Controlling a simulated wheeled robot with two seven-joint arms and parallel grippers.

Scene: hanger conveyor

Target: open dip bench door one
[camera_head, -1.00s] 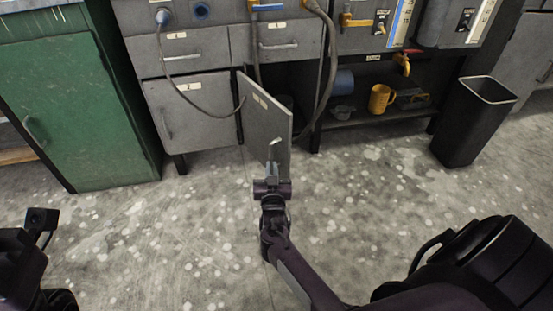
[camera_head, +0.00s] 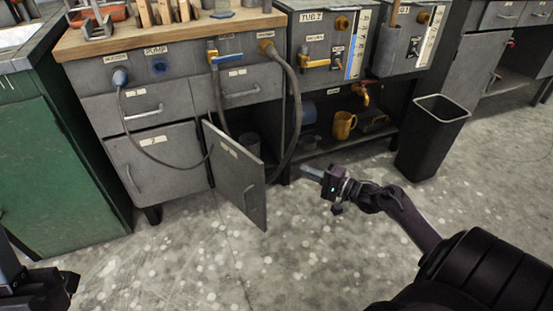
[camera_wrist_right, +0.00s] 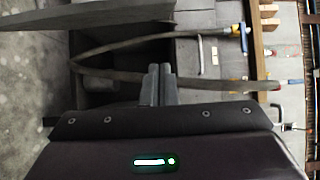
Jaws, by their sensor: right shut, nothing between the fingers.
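The grey dip bench (camera_head: 190,70) has a swung-out lower door (camera_head: 235,175) with a small pale label and an upright handle. It stands well open, with a dark compartment partly visible behind it. My right gripper (camera_head: 310,172) is shut and empty, to the right of the door's free edge and apart from it. In the right wrist view its fingers (camera_wrist_right: 159,77) are together, with a hose and the grey bench front beyond. Part of my left arm's end (camera_head: 55,288) shows at the lower left; its fingers are not clear.
A second grey door (camera_head: 158,165) to the left is shut. A hose (camera_head: 292,110) hangs by the open door. A black bin (camera_head: 432,138) stands right. A yellow mug (camera_head: 343,125) sits on the low shelf. A green cabinet (camera_head: 60,170) stands left; the floor in front is clear.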

